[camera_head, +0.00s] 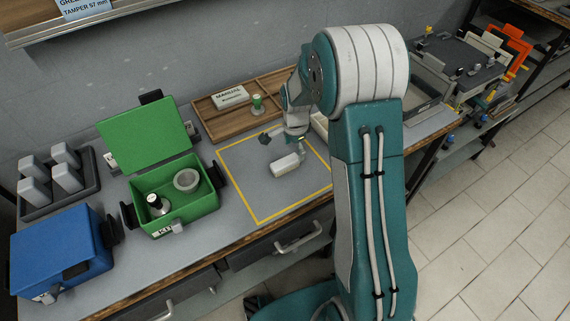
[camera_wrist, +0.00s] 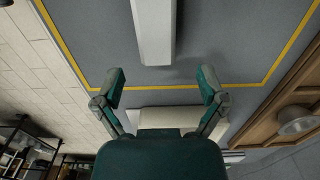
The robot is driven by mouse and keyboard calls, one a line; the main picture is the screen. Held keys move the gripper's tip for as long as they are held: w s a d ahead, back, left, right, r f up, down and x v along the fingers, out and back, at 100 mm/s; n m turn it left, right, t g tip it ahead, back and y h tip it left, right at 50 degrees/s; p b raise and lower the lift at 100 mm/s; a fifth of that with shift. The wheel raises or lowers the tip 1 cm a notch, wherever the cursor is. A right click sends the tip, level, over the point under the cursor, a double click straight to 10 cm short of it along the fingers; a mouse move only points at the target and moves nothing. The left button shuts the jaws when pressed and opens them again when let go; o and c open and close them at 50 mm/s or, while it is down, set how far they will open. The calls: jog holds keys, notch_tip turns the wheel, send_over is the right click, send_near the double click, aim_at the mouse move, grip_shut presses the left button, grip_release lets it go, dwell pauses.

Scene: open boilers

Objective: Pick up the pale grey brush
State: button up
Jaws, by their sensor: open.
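A pale grey block-like thing, apparently the brush (camera_head: 285,165), is inside the yellow-taped rectangle on the grey bench. In the wrist view the long pale body (camera_wrist: 153,30) runs off the top edge; its bristles cannot be made out. My gripper (camera_head: 281,140) is above the taped area, close to the brush. In the wrist view my gripper (camera_wrist: 162,82) has its two teal fingers wide apart with nothing between them. The brush's near end lies ahead of the gap, apart from both fingers.
A green open box (camera_head: 175,205) holds a cup and a dark-topped item. A blue box (camera_head: 62,252) and a rack (camera_head: 60,205) of pale blocks stand left. A wooden tray (camera_head: 215,125) with a green-handled tool lies behind. The bench around the brush is clear.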

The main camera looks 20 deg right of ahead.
aim_at(294, 156)
notch_tip(294, 156, down, 4)
jog(key=shift+s+a+f, duration=0.1)
jog(key=c, duration=1.3)
jog(key=shift+o, duration=0.2)
